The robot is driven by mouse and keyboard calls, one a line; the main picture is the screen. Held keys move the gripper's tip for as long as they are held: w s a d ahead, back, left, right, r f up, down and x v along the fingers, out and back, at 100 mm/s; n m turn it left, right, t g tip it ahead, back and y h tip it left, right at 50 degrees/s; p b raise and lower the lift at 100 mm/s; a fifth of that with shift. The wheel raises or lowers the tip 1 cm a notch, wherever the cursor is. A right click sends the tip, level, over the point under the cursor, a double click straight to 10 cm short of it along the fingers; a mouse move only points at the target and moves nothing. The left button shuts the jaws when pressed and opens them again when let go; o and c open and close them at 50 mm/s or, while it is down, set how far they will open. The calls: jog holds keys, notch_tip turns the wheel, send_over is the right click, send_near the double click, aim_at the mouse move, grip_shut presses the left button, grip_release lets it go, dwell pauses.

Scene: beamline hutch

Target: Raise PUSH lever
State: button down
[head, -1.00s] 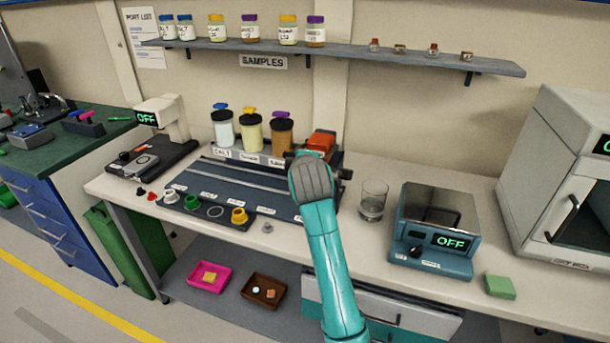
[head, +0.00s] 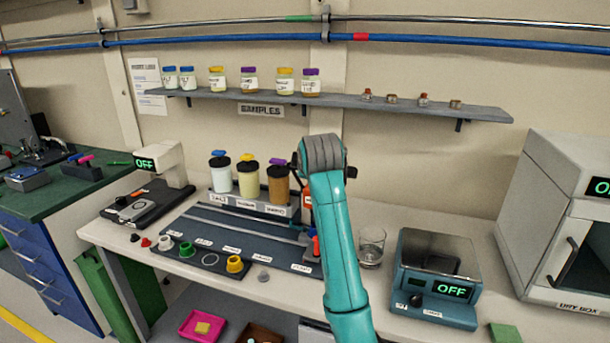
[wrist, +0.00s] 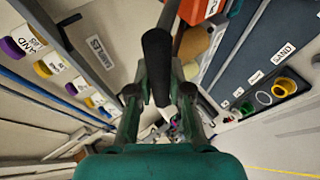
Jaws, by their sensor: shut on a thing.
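In the wrist view a black lever handle (wrist: 157,62) runs down from the top centre into my gripper (wrist: 160,98). The fingers sit on either side of the handle and are shut on it. No PUSH label is readable. A red-orange block (wrist: 196,9) shows close to the lever's upper end. In the head view my arm covers the gripper, the lever and most of the device behind them.
Three jars (head: 249,179) stand left of my arm, with a dark board (head: 228,243) in front. A glass beaker (head: 371,247) and a balance reading OFF (head: 437,270) stand close on the right. The samples shelf (head: 340,102) crosses the wall above my wrist.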

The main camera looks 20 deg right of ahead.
jog(key=shift+r, duration=0.25)
jog(key=c, duration=1.1)
grip_release()
jog(key=shift+w+d, duration=0.1)
jog(key=shift+f, duration=0.1)
jog(key=v, duration=1.2)
jog(key=shift+f, duration=0.1)
